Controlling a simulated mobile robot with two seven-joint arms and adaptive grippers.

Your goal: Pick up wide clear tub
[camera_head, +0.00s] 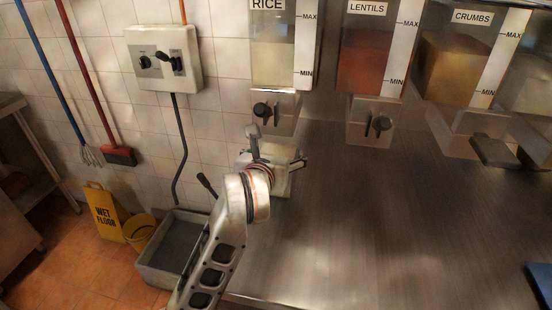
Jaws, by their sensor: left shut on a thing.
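My left gripper (276,152) is in front of the wall, just below the rice dispenser (270,60), above the left end of the metal counter. It is seen from behind, with its wrist and arm reaching up from the bottom left. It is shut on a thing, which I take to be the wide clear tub. The tub's outline cannot be made out clearly; the gripper and clear surfaces hide it. My right gripper is not in view.
Lentils (370,55) and crumbs (459,65) dispensers hang to the right, with knobs below. The steel counter (400,220) is mostly clear. A blue item (541,282) lies at its right edge. A grey bin (165,270) and yellow wet-floor sign (104,213) stand left.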

